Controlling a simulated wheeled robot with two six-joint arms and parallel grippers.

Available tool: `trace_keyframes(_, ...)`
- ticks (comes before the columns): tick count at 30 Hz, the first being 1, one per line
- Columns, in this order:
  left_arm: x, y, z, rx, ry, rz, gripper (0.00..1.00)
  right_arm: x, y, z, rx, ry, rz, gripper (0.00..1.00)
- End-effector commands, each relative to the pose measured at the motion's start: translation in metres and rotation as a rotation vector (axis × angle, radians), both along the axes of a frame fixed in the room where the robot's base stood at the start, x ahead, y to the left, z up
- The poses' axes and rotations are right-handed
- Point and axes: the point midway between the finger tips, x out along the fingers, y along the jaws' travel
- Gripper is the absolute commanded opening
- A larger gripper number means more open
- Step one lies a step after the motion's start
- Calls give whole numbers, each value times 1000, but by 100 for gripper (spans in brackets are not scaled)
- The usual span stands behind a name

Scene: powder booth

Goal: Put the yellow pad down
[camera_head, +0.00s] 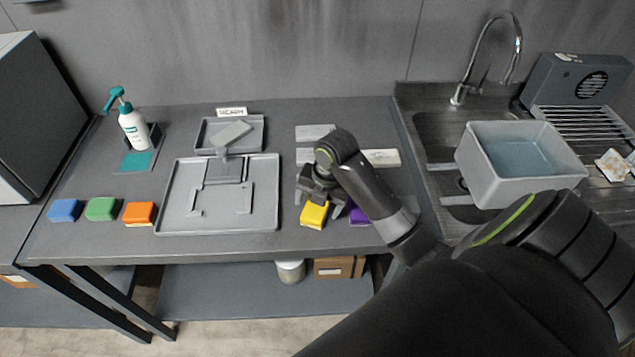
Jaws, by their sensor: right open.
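The yellow pad (314,214) is on the right part of the grey table, near its front edge. My right gripper (322,196) is directly above and behind it, pointing down. The gripper is open; its fingers are small and dark here, and I cannot tell whether they touch the pad. A purple pad (359,215) lies just right of the yellow one, partly hidden by my right arm. My left gripper is not in view.
Blue (65,210), green (102,208) and orange (139,213) pads line the left front. A grey tray (268,215) lies mid-table. A pump bottle (133,128) stands at back left. A sink with a grey basin (487,190) is at right.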

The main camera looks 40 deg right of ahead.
Motion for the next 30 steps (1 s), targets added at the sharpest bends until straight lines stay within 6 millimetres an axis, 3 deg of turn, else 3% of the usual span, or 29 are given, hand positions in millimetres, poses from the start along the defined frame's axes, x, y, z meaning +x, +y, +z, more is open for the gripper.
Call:
trace_keyframes(5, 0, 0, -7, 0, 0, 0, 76, -4, -5, 35, -6, -9, 2, 75)
trace_keyframes(9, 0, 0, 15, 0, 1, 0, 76, -11, -8, 75, -4, -3, 0, 75)
trace_keyframes(18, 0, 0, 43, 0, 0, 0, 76, -16, -10, 103, -2, -1, 0, 75)
trace_keyframes(30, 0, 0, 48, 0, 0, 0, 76, -17, -11, 110, 0, -1, 0, 75)
